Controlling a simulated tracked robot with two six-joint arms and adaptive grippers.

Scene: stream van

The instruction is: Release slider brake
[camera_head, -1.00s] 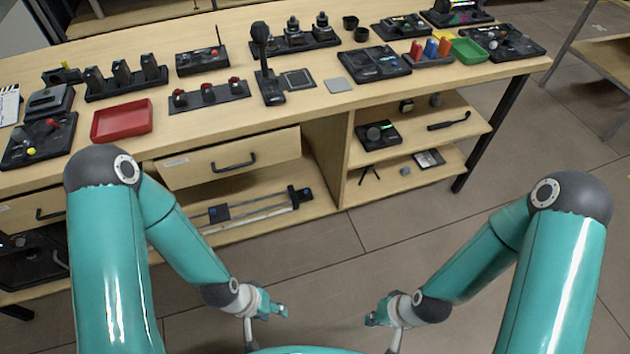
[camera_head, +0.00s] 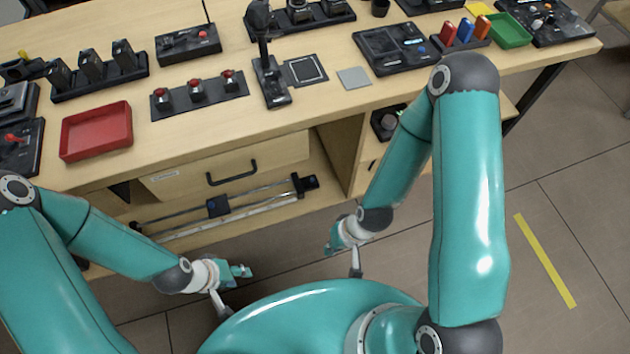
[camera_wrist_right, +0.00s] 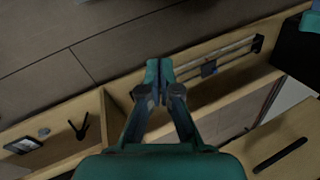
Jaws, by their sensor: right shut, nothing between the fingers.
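The slider (camera_head: 233,208) is a pair of long rails lying on the low shelf under the bench drawer. A small dark carriage (camera_head: 218,206) sits near its middle, and a black end block (camera_head: 306,183) is at its right end. I cannot make out a brake part at this size. My left gripper (camera_head: 240,271) is in front of the shelf, apart from the slider; its jaw opening is unclear. My right gripper (camera_head: 331,247) is shut and empty, below and right of the slider. In the right wrist view its fingers (camera_wrist_right: 159,72) appear beside the slider's rails (camera_wrist_right: 220,62), with no clear contact.
The drawer (camera_head: 228,165) with a black handle is above the slider. A shelf divider (camera_head: 340,153) stands to its right. The bench top holds a red tray (camera_head: 96,131), a row of red buttons (camera_head: 197,91) and several devices. Open floor lies in front.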

